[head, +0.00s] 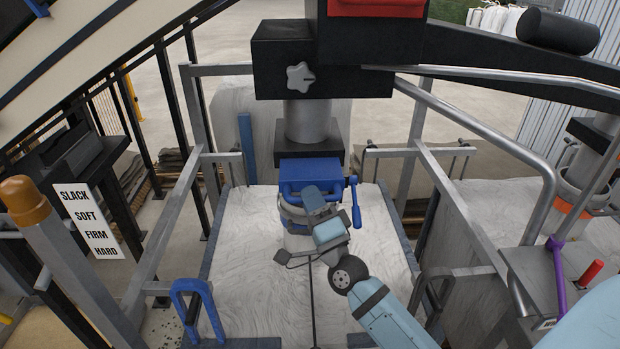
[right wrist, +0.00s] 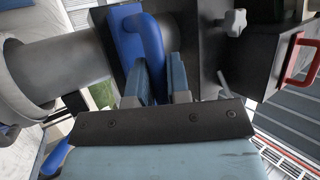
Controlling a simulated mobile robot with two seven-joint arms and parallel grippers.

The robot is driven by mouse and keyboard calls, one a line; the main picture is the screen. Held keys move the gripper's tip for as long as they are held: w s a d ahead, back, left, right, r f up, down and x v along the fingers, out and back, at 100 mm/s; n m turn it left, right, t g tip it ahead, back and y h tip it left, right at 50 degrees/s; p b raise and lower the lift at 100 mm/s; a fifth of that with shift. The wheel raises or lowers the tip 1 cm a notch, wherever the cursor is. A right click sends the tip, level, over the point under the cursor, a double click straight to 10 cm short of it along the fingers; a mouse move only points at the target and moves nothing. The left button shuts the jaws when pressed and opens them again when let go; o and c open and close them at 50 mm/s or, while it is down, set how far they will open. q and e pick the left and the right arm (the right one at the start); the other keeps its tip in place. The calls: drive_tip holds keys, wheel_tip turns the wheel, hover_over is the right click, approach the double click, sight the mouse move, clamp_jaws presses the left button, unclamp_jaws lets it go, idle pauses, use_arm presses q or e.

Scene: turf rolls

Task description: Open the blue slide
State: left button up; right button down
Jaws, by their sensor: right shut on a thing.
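The blue slide (head: 310,168) is a flat blue plate with a raised bar handle, under a black block and a grey cylinder at the centre of the head view. My right gripper (head: 312,200) comes in from below right and reaches the front bar of the slide. In the right wrist view the blue slide's handle (right wrist: 150,42) runs down between the two fingers of my right gripper (right wrist: 156,80), which are shut on it. The finger contact is partly hidden in the head view by the gripper's body. My left gripper is not in view.
A blue lever (head: 356,204) hangs just right of the slide. Grey metal rails (head: 455,200) flank the white textured surface (head: 250,260). A blue hoop handle (head: 197,300) stands at lower left. A sign (head: 88,220) reads slack, soft, firm, hard. A purple lever (head: 558,270) stands at right.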

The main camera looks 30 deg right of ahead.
drive_tip(key=shift+s+a, duration=0.2)
drive_tip(key=shift+s, duration=0.1)
drive_tip(key=c, duration=1.1)
unclamp_jaws()
drive_tip(key=d+b+v, duration=0.1)
drive_tip(key=b+v, duration=0.2)
drive_tip(key=v, duration=1)
drive_tip(key=shift+s+a+f+b, duration=0.15)
drive_tip(key=shift+s+a+b, duration=0.2)
drive_tip(key=shift+a, duration=0.1)
